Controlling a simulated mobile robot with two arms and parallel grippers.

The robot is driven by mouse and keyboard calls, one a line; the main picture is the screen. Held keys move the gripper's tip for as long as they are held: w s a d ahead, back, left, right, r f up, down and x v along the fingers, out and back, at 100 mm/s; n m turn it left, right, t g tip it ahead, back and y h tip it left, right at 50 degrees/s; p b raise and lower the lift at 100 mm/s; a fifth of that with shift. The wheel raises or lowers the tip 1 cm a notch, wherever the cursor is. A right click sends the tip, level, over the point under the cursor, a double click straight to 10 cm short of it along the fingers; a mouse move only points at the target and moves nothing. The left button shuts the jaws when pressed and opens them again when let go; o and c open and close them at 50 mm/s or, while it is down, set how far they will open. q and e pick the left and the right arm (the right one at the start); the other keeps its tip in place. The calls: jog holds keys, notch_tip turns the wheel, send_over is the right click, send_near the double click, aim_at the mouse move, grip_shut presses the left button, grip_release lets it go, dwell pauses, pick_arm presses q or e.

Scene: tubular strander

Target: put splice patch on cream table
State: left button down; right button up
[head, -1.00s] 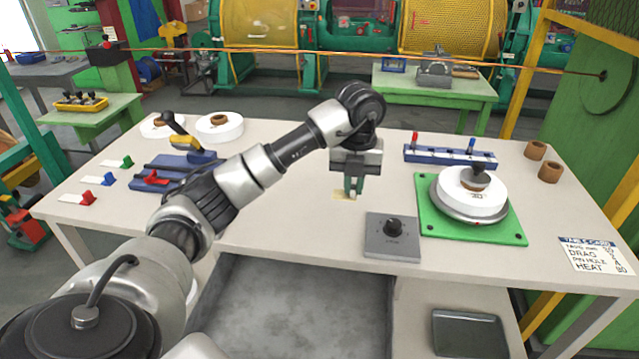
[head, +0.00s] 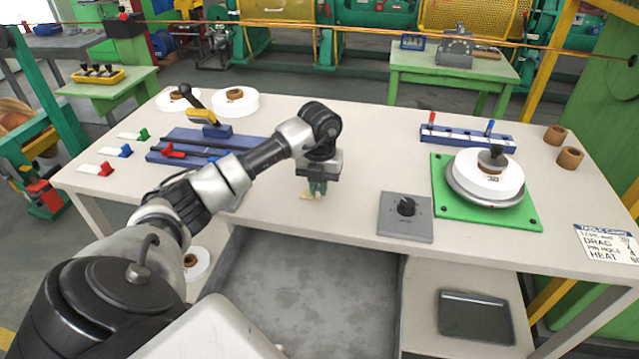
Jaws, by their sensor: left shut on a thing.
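The cream table (head: 340,222) spans the middle of the head view. My left gripper (head: 317,190) points down over its front middle, left of the grey plate with the black knob. The gripper is shut on a small pale yellow piece, the splice patch (head: 306,195), which shows at the fingertips. The patch is at or just above the tabletop; I cannot tell whether it touches. The fingers hide part of it. My right gripper is not in view.
The grey knob plate (head: 406,216) and a green board (head: 487,192) with a white spool stand to the right. A blue fixture (head: 205,147) lies behind my left arm. A blue rail (head: 467,137) stands at the back right. The tabletop around the gripper is clear.

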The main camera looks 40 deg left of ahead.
pick_arm(q)
jog(key=c, duration=1.2)
grip_release()
jog(key=shift+f, duration=0.1)
notch_tip(320, 180, up, 12)
jog(key=shift+r, duration=0.15)
